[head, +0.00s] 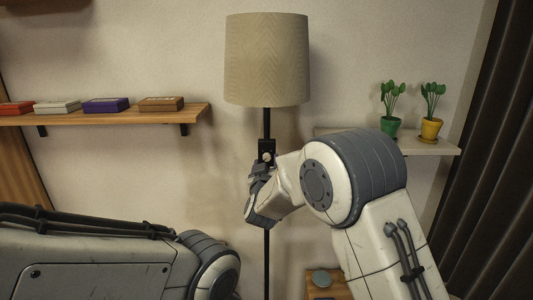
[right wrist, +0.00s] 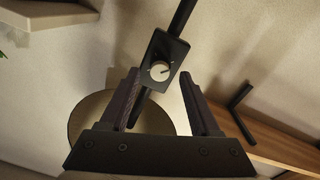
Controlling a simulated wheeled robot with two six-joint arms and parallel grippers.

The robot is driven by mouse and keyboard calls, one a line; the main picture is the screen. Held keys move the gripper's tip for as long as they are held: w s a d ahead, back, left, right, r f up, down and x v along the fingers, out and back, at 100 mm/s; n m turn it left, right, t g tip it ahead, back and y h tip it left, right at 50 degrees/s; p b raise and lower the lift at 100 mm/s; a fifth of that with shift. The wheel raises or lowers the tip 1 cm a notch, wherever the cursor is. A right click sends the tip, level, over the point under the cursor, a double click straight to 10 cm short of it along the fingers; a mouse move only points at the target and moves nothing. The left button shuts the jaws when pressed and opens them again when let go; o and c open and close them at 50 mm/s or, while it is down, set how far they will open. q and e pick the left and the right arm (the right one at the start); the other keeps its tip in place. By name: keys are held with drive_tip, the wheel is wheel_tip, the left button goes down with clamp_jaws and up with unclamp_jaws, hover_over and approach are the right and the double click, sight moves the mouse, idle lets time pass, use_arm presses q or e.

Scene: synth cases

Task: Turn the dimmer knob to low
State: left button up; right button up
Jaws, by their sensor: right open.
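The dimmer knob (head: 266,157) is a small pale round knob on a black plate (head: 265,146) fixed to the floor lamp's dark pole (head: 266,122). In the right wrist view the knob (right wrist: 159,72) faces the camera, with a small dark mark on its face; the setting is too small to read. My right gripper (head: 260,170) is at the plate, just below the knob in the head view. In the right wrist view its two open fingers (right wrist: 160,77) stand on either side of the knob, with gaps. My left gripper is not in view.
The beige lampshade (head: 267,60) is above the knob. A wooden shelf (head: 200,116) with several flat boxes is at left. A pale shelf (head: 445,149) with green (head: 391,126) and yellow (head: 431,129) plant pots is at right. A dark curtain (head: 495,170) hangs far right.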

drive_tip(key=shift+w, duration=0.9)
clamp_jaws()
drive_tip(key=shift+f+m+b, duration=0.2)
drive_tip(key=shift+m+b, duration=0.2)
drive_tip(key=shift+b, duration=0.15)
drive_tip(key=m+b, duration=0.9)
drive_tip(key=b, duration=0.2)
drive_tip(key=m+b, duration=0.4)
drive_tip(key=shift+r+m+y+b, duration=0.15)
drive_tip(key=shift+m+y+b, duration=0.15)
drive_tip(key=shift+m+b, duration=1.05)
drive_tip(key=shift+r+m+p, duration=0.1)
drive_tip(key=shift+m+p, duration=0.2)
drive_tip(key=shift+m, duration=0.25)
